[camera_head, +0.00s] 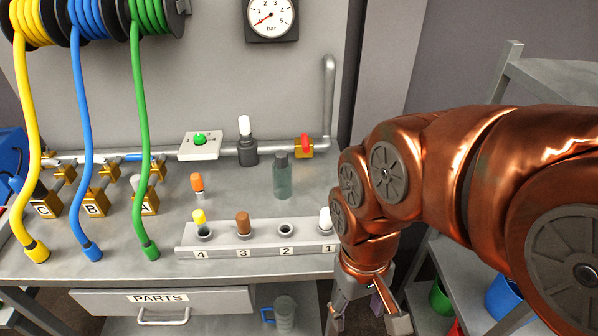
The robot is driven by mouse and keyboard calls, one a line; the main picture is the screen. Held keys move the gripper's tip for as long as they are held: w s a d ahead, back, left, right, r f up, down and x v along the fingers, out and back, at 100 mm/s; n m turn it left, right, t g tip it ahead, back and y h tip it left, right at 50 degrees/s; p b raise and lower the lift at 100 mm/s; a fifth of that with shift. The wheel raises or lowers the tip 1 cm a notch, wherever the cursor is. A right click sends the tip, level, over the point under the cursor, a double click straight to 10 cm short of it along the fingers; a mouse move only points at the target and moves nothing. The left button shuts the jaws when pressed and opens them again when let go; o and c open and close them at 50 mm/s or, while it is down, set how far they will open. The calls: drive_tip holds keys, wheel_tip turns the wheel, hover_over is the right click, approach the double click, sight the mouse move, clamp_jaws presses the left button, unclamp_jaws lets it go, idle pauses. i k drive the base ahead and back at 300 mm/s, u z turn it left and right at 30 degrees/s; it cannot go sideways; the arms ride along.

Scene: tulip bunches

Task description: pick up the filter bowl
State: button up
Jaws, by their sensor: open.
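A translucent grey-green cylinder with a dark neck (282,178), which looks like the filter bowl, stands upright on the bench behind the numbered rack. My gripper (366,320) is open and empty, pointing down at the bench's right front corner. It is to the right of the bowl, nearer to me, and well apart from it. The fingertips are partly cut off by the bottom edge of the picture.
The numbered rack (262,241) holds white, brown and yellow pieces. An orange-topped piece (197,183) stands behind it. A pipe with a dark fitting (247,150) and red-handled valve (305,146) runs behind. Hoses hang left. Shelves with buckets (503,298) stand right.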

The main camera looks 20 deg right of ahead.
sight(282, 169)
drive_tip(key=k, duration=0.5)
drive_tip(key=u, duration=0.95)
drive_tip(key=i, duration=0.95)
drive_tip(key=z, duration=0.2)
